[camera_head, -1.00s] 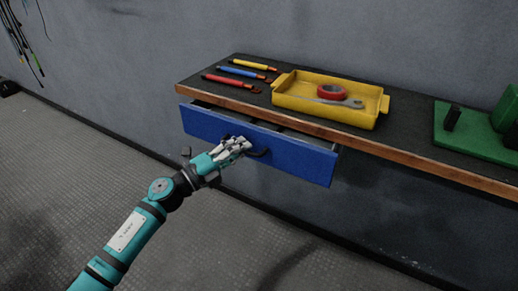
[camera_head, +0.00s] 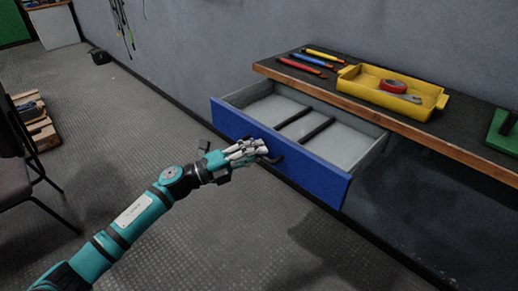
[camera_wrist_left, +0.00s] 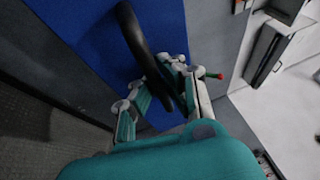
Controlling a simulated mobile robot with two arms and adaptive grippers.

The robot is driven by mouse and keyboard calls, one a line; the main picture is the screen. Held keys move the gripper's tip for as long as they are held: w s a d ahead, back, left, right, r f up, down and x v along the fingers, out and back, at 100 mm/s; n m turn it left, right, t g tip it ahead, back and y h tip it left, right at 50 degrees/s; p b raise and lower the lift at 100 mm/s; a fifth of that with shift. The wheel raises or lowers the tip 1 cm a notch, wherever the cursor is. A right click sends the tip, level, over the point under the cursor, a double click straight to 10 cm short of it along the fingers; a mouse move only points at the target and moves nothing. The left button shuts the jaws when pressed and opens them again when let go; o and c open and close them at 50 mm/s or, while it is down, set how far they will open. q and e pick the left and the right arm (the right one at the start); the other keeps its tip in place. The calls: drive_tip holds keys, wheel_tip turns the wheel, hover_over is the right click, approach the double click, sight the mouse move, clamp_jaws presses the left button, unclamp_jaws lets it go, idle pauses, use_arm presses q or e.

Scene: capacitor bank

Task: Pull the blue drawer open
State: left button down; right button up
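The blue drawer (camera_head: 315,174) stands well out from under the workbench, and its grey inside shows with two dark dividers. Its black handle (camera_head: 273,159) is on the blue front. My left gripper (camera_head: 258,149) is at this handle. In the left wrist view the black handle (camera_wrist_left: 140,45) runs between the fingers of my left gripper (camera_wrist_left: 165,85), which are closed around it. The blue front (camera_wrist_left: 88,35) lies just behind the handle. The exact finger contact is partly hidden. My right gripper is not in view.
The workbench (camera_head: 440,142) carries a yellow tray (camera_head: 375,97) with a red ring and a wrench, several coloured tools, and a green block (camera_head: 503,130) at right. A chair (camera_head: 15,170) and a pallet (camera_head: 38,128) stand at left. The floor before the drawer is clear.

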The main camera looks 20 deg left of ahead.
use_arm(q)
drive_tip(key=shift+f, duration=0.2)
drive_tip(key=c, duration=1.6)
unclamp_jaws()
drive_tip(key=shift+w, duration=0.1)
drive_tip(key=shift+c, duration=0.2)
drive_tip(key=shift+a, duration=0.15)
drive_tip(key=v, duration=1.2)
drive_tip(key=shift+r, duration=0.15)
